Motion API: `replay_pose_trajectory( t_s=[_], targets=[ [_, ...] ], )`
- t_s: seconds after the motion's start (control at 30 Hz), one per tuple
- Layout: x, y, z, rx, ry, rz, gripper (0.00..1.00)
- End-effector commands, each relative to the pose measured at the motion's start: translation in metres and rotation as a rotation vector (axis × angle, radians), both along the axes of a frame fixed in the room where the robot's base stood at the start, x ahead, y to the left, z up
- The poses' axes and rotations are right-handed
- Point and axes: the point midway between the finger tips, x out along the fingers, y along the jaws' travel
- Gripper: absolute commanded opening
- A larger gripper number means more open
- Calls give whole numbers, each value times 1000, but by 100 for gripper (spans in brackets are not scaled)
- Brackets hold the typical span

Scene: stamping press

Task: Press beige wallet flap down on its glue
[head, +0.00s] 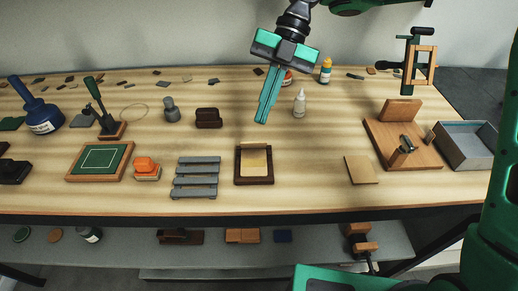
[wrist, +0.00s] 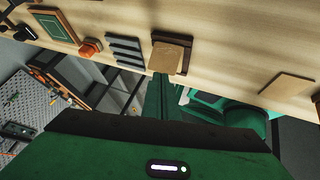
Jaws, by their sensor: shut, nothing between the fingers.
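The beige wallet (head: 254,162) lies in a dark brown tray (head: 240,166) at the middle front of the bench. It also shows in the wrist view (wrist: 168,53), where a beige panel overlaps the tray (wrist: 185,60) and seems to stand off it. From these views I cannot tell how far the flap is raised, and I cannot make out the glue clearly. My gripper (head: 263,120) has its teal fingers together, pointing down, empty. It hangs above the bench behind the tray in the head view, apart from the wallet. Its fingers (wrist: 162,78) also show in the wrist view.
A slatted grey rack (head: 196,178) stands left of the tray, with an orange-topped block (head: 146,168) beyond it. A flat beige piece (head: 361,169) and a wooden fixture (head: 405,145) are to the right. A white glue bottle (head: 299,103) stands behind. Bench around the tray is partly clear.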

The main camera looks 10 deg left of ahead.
Motion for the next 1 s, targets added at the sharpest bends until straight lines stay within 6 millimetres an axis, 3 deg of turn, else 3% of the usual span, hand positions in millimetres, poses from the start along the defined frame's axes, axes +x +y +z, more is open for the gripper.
replay_pose_trajectory(
  t_s=[0.3, 1.0],
  targets=[
    [-10, 12, -27, -2, 0, 6, 0],
    [-28, 10, -39, -2, 0, 10, 0]
  ],
)
